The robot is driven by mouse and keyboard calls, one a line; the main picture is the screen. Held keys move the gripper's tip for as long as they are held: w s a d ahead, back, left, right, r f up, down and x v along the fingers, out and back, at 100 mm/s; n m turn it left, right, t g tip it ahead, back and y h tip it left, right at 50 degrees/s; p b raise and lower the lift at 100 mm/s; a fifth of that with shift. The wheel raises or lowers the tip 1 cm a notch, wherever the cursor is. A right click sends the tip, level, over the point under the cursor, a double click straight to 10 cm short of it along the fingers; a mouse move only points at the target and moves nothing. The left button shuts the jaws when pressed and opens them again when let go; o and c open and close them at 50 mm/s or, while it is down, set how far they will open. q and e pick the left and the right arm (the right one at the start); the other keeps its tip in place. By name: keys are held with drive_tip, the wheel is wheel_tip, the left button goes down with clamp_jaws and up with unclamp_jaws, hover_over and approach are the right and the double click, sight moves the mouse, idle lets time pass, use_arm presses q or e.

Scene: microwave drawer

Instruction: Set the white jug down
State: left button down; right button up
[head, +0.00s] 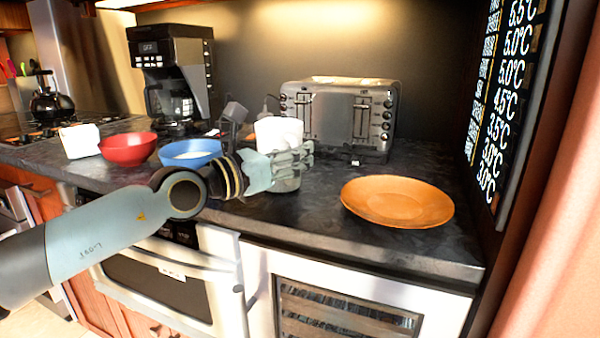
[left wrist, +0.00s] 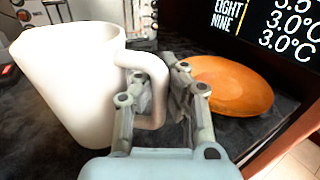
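The white jug (head: 278,131) is upright at the front of the dark counter, left of the orange plate, partly hidden behind my left gripper (head: 298,158) in the head view. In the left wrist view, the jug (left wrist: 75,80) fills the left side, with its handle (left wrist: 155,88) towards the gripper. The fingers of my left gripper (left wrist: 158,100) lie on either side of the handle and look closed on it. Whether the jug's base touches the counter is hidden. My right gripper is not in view.
The orange plate (head: 397,201) lies to the right on the counter (head: 330,228). A toaster (head: 342,112) stands behind. A blue bowl (head: 190,152), a red bowl (head: 128,149), a white container (head: 80,140) and a coffee maker (head: 172,75) are left. Some counter before the plate is clear.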

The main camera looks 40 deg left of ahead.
use_arm(q)
drive_tip(key=shift+f, duration=0.35)
drive_tip(key=c, duration=1.5)
unclamp_jaws()
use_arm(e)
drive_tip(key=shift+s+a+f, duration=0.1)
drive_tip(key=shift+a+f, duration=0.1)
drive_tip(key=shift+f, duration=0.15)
use_arm(q)
drive_tip(key=shift+s+r, duration=0.15)
drive_tip(key=shift+r, duration=0.05)
drive_tip(key=p+v, duration=0.5)
drive_tip(key=v, duration=0.6)
drive_tip(key=shift+s+f, duration=0.1)
drive_tip(key=shift+s, duration=0.3)
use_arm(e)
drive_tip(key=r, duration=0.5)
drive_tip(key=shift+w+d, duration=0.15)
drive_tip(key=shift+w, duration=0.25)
